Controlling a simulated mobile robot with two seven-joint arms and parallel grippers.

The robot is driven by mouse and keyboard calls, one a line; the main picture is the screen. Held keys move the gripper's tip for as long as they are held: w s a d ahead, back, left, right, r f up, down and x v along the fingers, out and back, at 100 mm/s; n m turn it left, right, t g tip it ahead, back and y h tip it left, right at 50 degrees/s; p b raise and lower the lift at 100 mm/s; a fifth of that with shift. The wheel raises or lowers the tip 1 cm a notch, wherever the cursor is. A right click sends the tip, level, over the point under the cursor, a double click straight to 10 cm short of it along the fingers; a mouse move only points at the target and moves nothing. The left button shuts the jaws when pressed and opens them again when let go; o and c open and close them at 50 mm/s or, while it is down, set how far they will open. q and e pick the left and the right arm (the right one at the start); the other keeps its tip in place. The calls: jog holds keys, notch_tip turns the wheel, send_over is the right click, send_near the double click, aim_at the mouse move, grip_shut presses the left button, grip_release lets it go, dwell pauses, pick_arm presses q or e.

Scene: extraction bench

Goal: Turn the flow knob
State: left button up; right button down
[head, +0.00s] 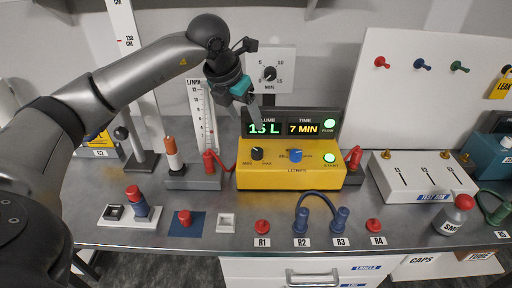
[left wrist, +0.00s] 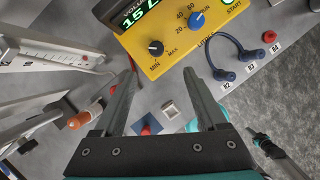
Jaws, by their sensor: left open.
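The yellow pump box (head: 290,176) stands mid-bench with a black knob (head: 257,153) on its front left, marked MIN and MAX. This knob also shows in the left wrist view (left wrist: 156,48). A blue knob (head: 295,155) sits to its right, also in the left wrist view (left wrist: 197,19). My left gripper (head: 252,106) is open and empty, above and behind the black knob in the head view, in front of the display. In the left wrist view its fingers (left wrist: 160,78) are wide apart, the black knob beyond them. What looks like my right gripper (left wrist: 262,138) shows there, jaws unclear.
The display reads 15 L and 7 MIN. A blue hose (head: 318,199) loops between ports in front. A dial (head: 269,73) hangs on the wall.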

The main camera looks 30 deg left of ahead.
aim_at(257, 150)
pick_arm(q)
jog(key=x, duration=1)
jog(key=a+x, duration=0.1)
jog(key=x, duration=0.4)
jog(key=shift+s+f, duration=0.1)
jog(key=shift+c, duration=0.3)
grip_shut()
